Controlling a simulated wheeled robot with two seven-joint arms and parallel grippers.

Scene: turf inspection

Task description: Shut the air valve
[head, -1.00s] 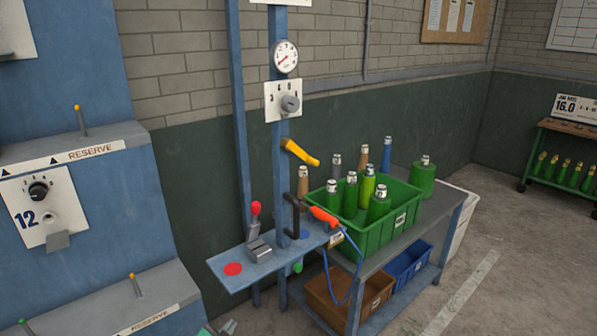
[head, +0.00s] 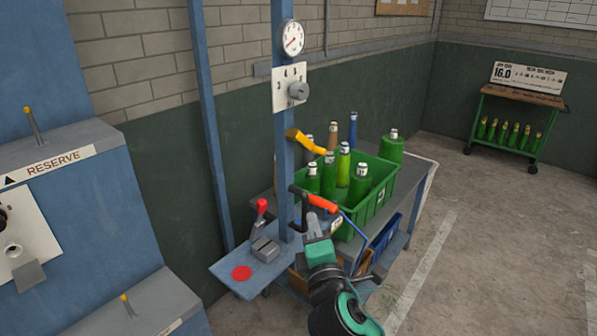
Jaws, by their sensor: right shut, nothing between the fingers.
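The yellow valve lever (head: 306,141) sits on the blue post (head: 282,160) below the gauge, slanting down to the right from its pivot. The round white gauge (head: 291,39) is above it on the same post. My right gripper (head: 317,222) is at lower centre, below the lever and apart from it. It looks shut and empty, close to the orange-handled tool (head: 322,203) in the picture; I cannot tell whether they touch. My left gripper is not in view.
A plate with a grey knob (head: 297,91) is between gauge and lever. A green crate of bottles (head: 373,216) stands right of the post on a grey bench. A red-knobbed lever (head: 261,207) and red disc (head: 241,273) are on the blue shelf. Floor at right is open.

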